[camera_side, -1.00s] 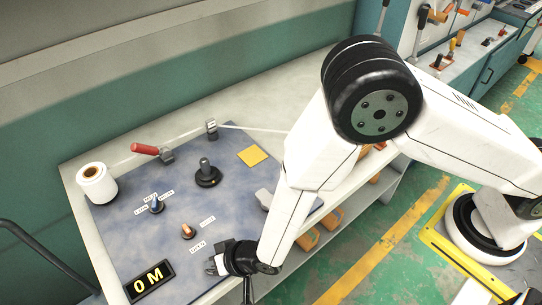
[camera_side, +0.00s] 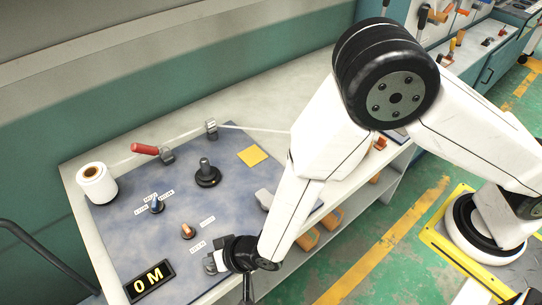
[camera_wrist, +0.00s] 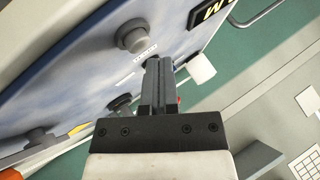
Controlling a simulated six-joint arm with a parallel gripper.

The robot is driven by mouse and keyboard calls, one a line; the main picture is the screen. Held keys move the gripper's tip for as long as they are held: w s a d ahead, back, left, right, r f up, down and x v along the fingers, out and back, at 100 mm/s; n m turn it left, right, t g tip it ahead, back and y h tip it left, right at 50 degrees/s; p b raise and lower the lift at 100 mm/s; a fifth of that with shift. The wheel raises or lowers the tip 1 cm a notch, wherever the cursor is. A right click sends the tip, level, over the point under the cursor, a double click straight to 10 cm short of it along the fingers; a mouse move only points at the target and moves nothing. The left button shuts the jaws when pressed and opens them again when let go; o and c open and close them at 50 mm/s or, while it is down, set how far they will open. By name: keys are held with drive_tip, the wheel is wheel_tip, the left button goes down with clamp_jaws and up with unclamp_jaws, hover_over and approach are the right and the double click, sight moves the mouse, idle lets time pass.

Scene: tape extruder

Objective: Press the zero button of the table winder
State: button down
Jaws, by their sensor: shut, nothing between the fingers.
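A round grey button (camera_wrist: 133,36) with a small white label beside it stands on the blue panel in the wrist view. I take it for the zero button, but the label is too small to read. In the side view a grey round shape (camera_side: 209,265) shows at the panel's near edge, left of my gripper. My gripper (camera_wrist: 158,66) is shut with empty fingers. In the wrist view its fingertips lie just below and right of the button; I cannot tell whether they touch anything. In the side view the fingertips (camera_side: 221,259) are hard to separate from the shape beside them.
The "0 M" display (camera_side: 149,281) sits left of my gripper. An orange-brown knob (camera_side: 188,231), a blue knob (camera_side: 156,204) and a black knob (camera_side: 207,174) stand farther back. A white tape roll (camera_side: 97,183) and a red-handled lever (camera_side: 146,149) are at the back left.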

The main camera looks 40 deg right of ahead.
drive_tip(key=shift+r, duration=0.1)
drive_tip(key=shift+r, duration=2.4)
drive_tip(key=w+d+r+g+h, duration=0.15)
drive_tip(key=d+r, duration=0.25)
drive_tip(key=d, duration=0.5)
drive_tip(key=w+d+r+h, duration=0.1)
drive_tip(key=w+d+r, duration=0.15)
drive_tip(key=d, duration=0.65)
drive_tip(key=s+d+r+n+g+h, duration=0.1)
drive_tip(key=s+d, duration=0.3)
drive_tip(key=d, duration=0.5)
drive_tip(key=s+d+r+g+h, duration=0.2)
drive_tip(key=s+d+r, duration=0.2)
drive_tip(key=d, duration=0.5)
drive_tip(key=shift+s+d+n, duration=0.35)
drive_tip(key=shift+s+n, duration=0.05)
drive_tip(key=shift+s, duration=0.15)
